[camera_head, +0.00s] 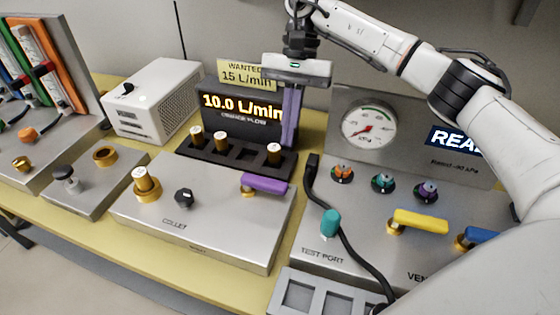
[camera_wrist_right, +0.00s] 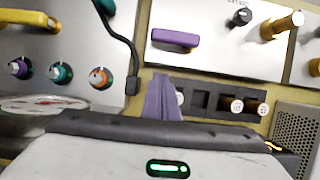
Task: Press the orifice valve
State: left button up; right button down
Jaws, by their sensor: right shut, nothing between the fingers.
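No label names an orifice valve. A brass, white-topped plug (camera_head: 145,182) stands upright in a brass collar on the grey COLLET panel (camera_head: 190,243). A purple lever (camera_head: 265,184) is at that panel's right end and shows in the right wrist view (camera_wrist_right: 175,39). Several similar plugs, such as the rightmost one (camera_head: 274,153), stand in a black slotted rack (camera_head: 238,171) behind the panel. My right gripper (camera_head: 287,146) points down with its purple fingers shut and empty, near the rack's right end; whether it touches the rack is unclear. My left gripper is not in view.
A display (camera_head: 238,116) reads 10.0 L/min under a sign (camera_head: 246,75) saying WANTED 15 L/min. A black knob (camera_head: 184,198) sits mid-panel. A black cable (camera_head: 334,222) and the TEST PORT panel (camera_head: 345,258) with yellow and blue levers lie to the right.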

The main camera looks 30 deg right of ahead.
aim_at(264, 186)
jog(key=x, duration=0.4)
jog(key=shift+s+a+f+p, duration=0.1)
jog(key=shift+s+a+p, duration=0.6)
jog(key=shift+s+a, duration=0.4)
jog(key=shift+s+a+f, duration=0.1)
jog(key=shift+s+a, duration=0.15)
jog(key=shift+a, duration=0.2)
